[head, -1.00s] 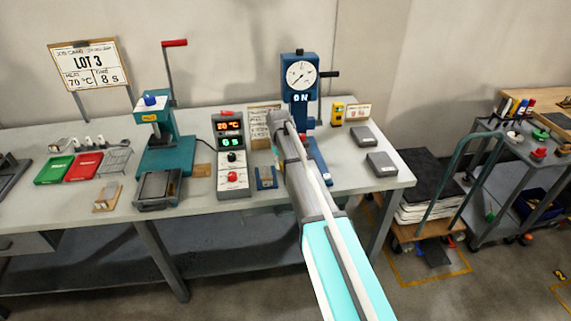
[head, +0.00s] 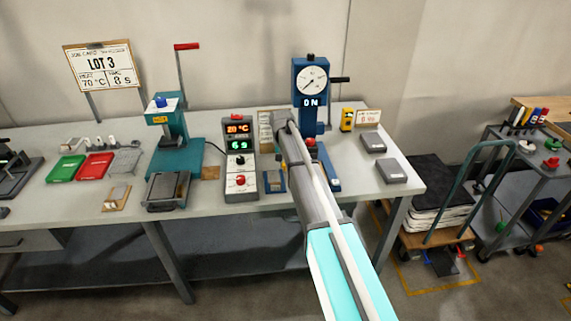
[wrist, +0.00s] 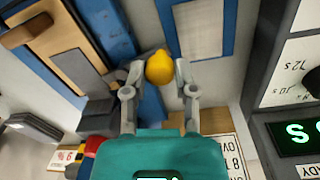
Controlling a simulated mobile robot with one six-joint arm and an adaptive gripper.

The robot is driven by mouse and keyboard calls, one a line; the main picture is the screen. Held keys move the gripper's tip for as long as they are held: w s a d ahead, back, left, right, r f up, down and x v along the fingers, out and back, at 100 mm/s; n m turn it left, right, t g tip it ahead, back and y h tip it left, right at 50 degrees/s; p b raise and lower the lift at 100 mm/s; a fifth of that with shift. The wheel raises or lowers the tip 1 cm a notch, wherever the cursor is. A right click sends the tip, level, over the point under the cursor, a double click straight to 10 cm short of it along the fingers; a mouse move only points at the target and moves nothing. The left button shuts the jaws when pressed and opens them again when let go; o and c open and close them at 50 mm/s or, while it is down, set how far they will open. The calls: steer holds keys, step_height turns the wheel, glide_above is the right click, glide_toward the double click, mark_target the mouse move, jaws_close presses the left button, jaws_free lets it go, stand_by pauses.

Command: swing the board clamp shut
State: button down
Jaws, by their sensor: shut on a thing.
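In the wrist view my gripper (wrist: 159,72) has both fingertips closed on a round yellow knob (wrist: 159,66). The knob seems to belong to the board clamp; a blue part (wrist: 151,108) shows just below it, between the fingers. A dark grey block (wrist: 101,112) sits to the left beside a blue base with a tan plate (wrist: 50,38). How far the clamp is swung cannot be told. In the head view my arm covers the gripper and the knob. The blue gauge stand (head: 308,112) rises just behind my arm.
The control box (head: 238,160) with lit digits stands left of my arm, close on the right in the wrist view (wrist: 298,140). A teal press (head: 172,150) is further left. Two grey blocks (head: 393,171) lie at the bench's right; bare bench (head: 345,165) lies between.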

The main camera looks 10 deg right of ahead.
stand_by(0.3)
steer(key=shift+c, duration=2.1)
jaws_free()
steer(key=shift+s, duration=0.1)
